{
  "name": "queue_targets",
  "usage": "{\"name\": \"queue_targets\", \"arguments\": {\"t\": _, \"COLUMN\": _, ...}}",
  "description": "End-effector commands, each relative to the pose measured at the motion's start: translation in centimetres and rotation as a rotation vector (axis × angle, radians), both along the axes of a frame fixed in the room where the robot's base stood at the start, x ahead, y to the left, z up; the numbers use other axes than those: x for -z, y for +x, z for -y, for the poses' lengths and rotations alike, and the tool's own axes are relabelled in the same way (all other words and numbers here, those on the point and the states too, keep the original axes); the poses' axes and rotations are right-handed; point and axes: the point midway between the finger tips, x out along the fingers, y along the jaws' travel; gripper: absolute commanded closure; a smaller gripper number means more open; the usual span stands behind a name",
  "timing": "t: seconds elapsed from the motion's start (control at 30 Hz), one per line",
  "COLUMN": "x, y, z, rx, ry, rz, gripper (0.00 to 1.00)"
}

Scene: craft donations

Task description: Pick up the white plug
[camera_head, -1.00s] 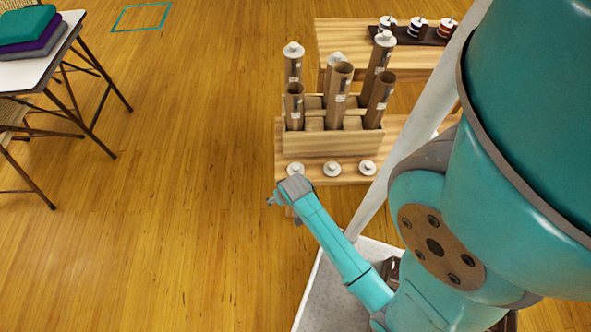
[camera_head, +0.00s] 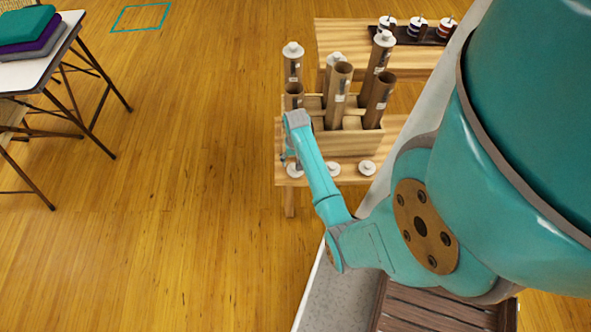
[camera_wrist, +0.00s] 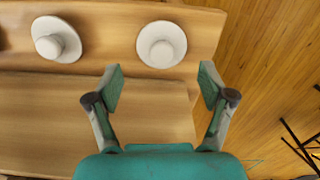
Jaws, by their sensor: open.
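Three white plugs lie in a row on the front ledge of the wooden stand: a left one (camera_head: 295,171), a middle one (camera_head: 333,168) and a right one (camera_head: 367,167). My gripper (camera_head: 289,157) is at the left one, partly covering it in the head view. In the wrist view, my open gripper (camera_wrist: 160,78) has its fingers spread and empty. One round white plug (camera_wrist: 161,44) with a raised knob is centred just beyond the fingertips, apart from them. Another plug (camera_wrist: 56,40) lies to its left, outside the fingers.
A wooden box (camera_head: 335,141) with several upright cardboard tubes (camera_head: 340,85), some white-capped, stands behind the plugs. A second wooden table (camera_head: 345,38) holds a dark tray with three spools. A white table (camera_head: 35,72) with folded cloth is at far left. The floor between is clear.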

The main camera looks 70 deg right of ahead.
Motion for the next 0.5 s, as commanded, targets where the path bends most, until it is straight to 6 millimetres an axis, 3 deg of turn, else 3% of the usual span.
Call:
{"name": "queue_targets", "arguments": {"t": 0.23, "x": 1.7, "y": 0.1, "z": 0.0, "rx": -0.001, "ry": 0.001, "rz": 0.0, "gripper": 0.19}}
{"name": "queue_targets", "arguments": {"t": 0.5, "x": 5.3, "y": 0.2, "z": 0.1, "rx": -0.001, "ry": 0.001, "rz": 0.0, "gripper": 0.19}}
